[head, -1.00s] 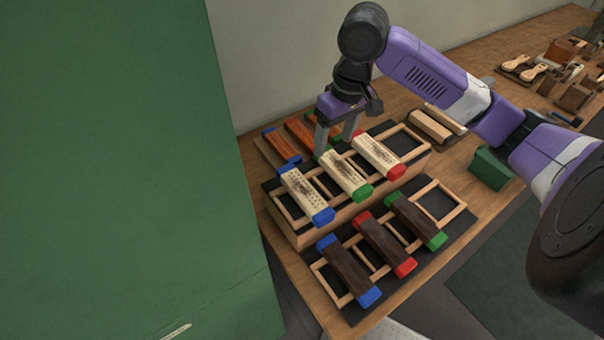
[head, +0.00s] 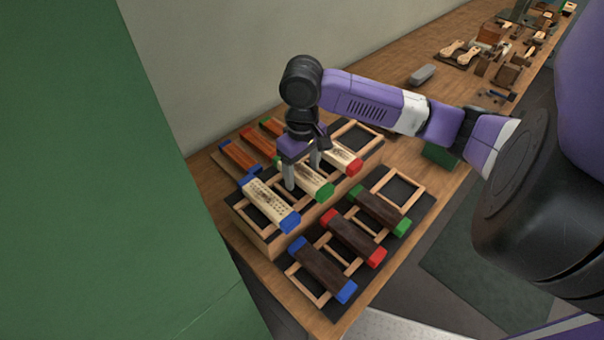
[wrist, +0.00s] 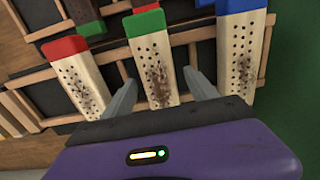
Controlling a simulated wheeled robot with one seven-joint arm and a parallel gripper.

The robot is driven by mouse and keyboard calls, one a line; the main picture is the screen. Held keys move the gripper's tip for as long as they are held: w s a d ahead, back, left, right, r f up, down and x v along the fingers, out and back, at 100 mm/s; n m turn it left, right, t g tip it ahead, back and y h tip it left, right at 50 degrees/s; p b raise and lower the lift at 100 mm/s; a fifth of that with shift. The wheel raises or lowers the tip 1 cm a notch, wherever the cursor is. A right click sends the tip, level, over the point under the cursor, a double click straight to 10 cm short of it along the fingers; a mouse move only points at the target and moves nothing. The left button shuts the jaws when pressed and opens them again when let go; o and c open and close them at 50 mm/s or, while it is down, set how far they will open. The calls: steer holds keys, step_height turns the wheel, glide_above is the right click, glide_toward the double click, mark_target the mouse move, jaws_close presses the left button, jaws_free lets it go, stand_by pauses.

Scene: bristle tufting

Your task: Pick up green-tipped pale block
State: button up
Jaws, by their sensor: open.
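The green-tipped pale block (head: 308,181) lies on the raised rack, between a blue-tipped pale block (head: 265,202) and a red-tipped pale block (head: 341,157). In the wrist view the green-tipped pale block (wrist: 156,72) shows rows of holes and a dark smudge, with its green end at the top. My gripper (head: 302,182) is open over this block, its fingers on either side of it. In the wrist view my gripper's fingers (wrist: 162,88) flank the block with gaps visible. Part of the block is hidden by my gripper in the head view.
A lower black tray (head: 322,307) in front holds dark blocks with blue, red and green ends. Orange-brown blocks (head: 238,156) lie behind the rack. A green box (head: 440,155) stands to the right. A green panel (head: 80,180) fills the left side.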

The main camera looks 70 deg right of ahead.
steer(key=shift+c, duration=0.2)
jaws_close()
steer(key=shift+r, duration=0.15)
